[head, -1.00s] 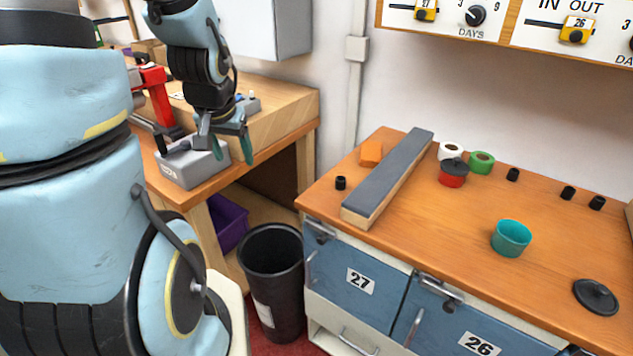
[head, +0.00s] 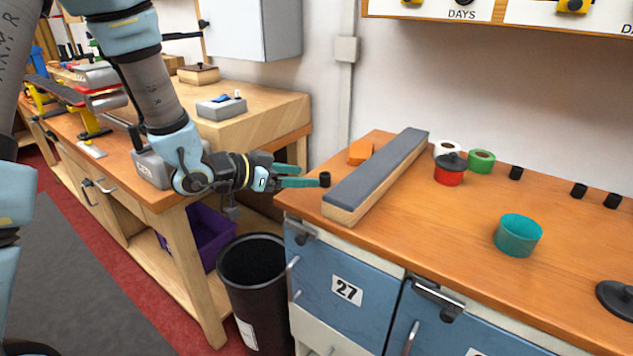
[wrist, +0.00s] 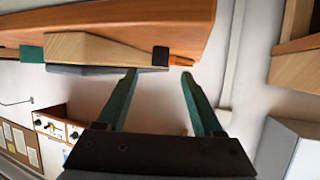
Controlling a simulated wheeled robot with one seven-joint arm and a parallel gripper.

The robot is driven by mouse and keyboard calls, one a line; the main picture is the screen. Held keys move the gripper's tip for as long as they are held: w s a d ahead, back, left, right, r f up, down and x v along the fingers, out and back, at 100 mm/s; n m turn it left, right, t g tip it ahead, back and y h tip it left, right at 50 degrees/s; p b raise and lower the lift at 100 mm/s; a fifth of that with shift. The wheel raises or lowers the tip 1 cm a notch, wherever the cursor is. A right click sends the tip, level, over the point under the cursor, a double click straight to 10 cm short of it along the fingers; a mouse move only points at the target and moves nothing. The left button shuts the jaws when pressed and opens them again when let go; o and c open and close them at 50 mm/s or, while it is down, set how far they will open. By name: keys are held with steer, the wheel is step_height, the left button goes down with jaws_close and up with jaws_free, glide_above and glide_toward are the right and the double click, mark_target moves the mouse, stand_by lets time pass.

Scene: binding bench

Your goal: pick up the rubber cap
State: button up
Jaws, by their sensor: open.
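A small black rubber cap (head: 325,179) stands on the left end of the orange-brown worktop, beside the near end of a grey-topped wooden block (head: 378,172). My gripper (head: 309,176) reaches over from the left, level with the cap, its green fingers pointing at it. In the wrist view, which looks turned over, the cap (wrist: 160,56) shows just beyond the gap between the two parted fingertips (wrist: 159,72). The gripper is open with nothing between its fingers. Similar black caps (head: 516,173) stand further right along the back.
The grey-topped block lies close right of the cap, with an orange piece (head: 360,153) behind it. A red pot (head: 449,170), green tape roll (head: 481,161) and teal cup (head: 518,236) stand further right. A black bin (head: 252,265) stands below, between the benches.

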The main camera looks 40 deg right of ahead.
mark_target(320, 176)
steer(key=p+x, duration=0.2)
steer(key=x, duration=0.5)
steer(key=shift+d+f, duration=0.1)
steer(key=shift+d, duration=0.25)
jaws_close()
stand_by(0.3)
